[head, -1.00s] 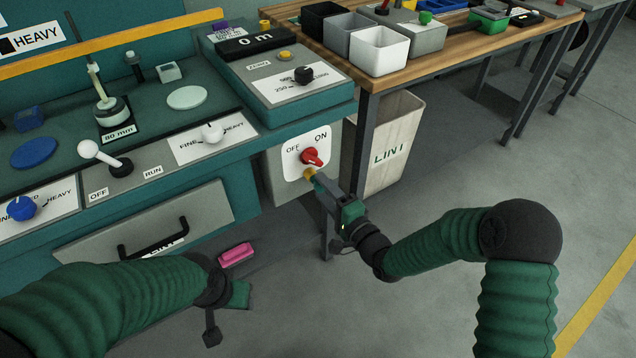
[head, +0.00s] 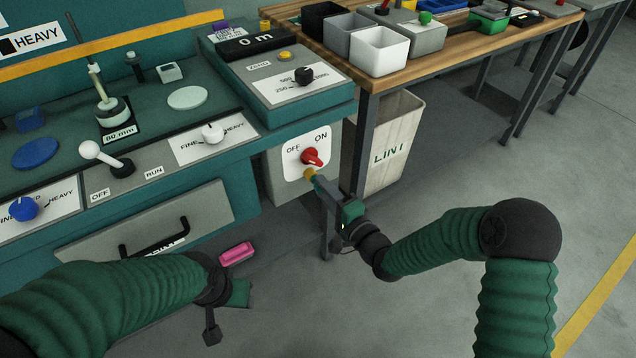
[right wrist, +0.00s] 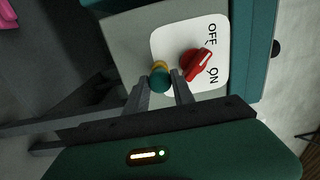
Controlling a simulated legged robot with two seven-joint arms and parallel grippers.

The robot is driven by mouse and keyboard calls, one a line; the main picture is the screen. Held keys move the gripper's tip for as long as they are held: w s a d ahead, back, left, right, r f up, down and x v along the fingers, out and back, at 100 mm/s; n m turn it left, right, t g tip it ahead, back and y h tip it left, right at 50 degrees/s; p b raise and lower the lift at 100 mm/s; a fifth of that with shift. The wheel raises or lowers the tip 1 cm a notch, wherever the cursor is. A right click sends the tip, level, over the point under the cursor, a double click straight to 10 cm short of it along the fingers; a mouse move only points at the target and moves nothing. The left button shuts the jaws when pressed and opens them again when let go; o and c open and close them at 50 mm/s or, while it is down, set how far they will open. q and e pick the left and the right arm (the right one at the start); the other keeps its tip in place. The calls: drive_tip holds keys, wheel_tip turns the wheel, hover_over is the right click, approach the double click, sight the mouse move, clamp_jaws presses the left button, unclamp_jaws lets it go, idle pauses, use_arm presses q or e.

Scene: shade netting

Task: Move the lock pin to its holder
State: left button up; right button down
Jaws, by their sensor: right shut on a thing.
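The lock pin, with a yellow part (head: 310,173) and a teal rounded end, is at the lower edge of the white OFF/ON plate (head: 293,166), just below the red switch. It also shows in the right wrist view (right wrist: 160,78), between the fingertips. My right gripper (head: 319,181) is shut on the pin. I cannot tell whether the pin still sits in the panel or is just in front of it. My left gripper (head: 225,310) hangs low at the left, apart from the pin; its jaws are not clear. I cannot make out which thing is the pin's holder.
The red switch (head: 311,156) is close above the pin, with its pointer toward ON. A LINT bin (head: 398,150) and a wooden bench (head: 450,43) with several small bins stand to the right. A pink block (head: 237,254) lies near my left gripper. Floor at the right is clear.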

drive_tip(key=shift+p+v, duration=0.4)
drive_tip(key=shift+v, duration=0.4)
drive_tip(key=shift+p+v, duration=0.6)
drive_tip(key=shift+v, duration=1.3)
drive_tip(key=shift+p+v, duration=0.55)
drive_tip(key=shift+v, duration=1.45)
